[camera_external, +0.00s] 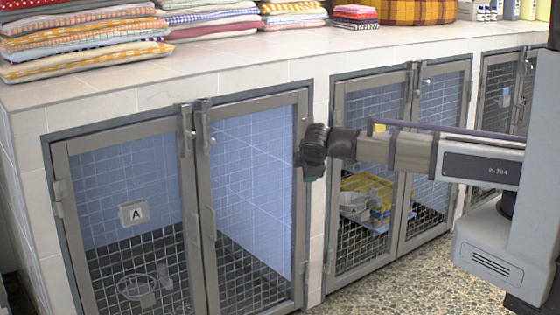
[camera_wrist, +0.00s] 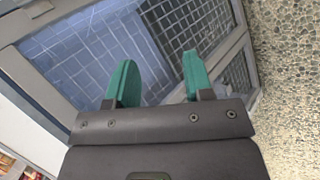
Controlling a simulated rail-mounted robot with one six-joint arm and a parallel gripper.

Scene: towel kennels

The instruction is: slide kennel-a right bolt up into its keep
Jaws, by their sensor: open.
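Kennel A has two grey-framed mesh doors, with a label plate "A" (camera_external: 134,212) on the left one. The right bolt (camera_external: 203,127) is a dark upright fitting at the top inner corner of the right door (camera_external: 250,190). The left bolt (camera_external: 186,130) stands beside it. I cannot tell how far the right bolt sits in its keep. My gripper (camera_external: 311,179) is by the outer edge of the right door, well right of the bolt. In the wrist view its two green fingers (camera_wrist: 157,82) are apart and empty, with mesh doors behind; no bolt is clear there.
Folded towels (camera_external: 80,35) lie on the tiled counter (camera_external: 230,62) above the doors. A second kennel (camera_external: 375,190) to the right holds a yellow item and others behind its mesh. The speckled floor (camera_external: 385,285) in front is clear.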

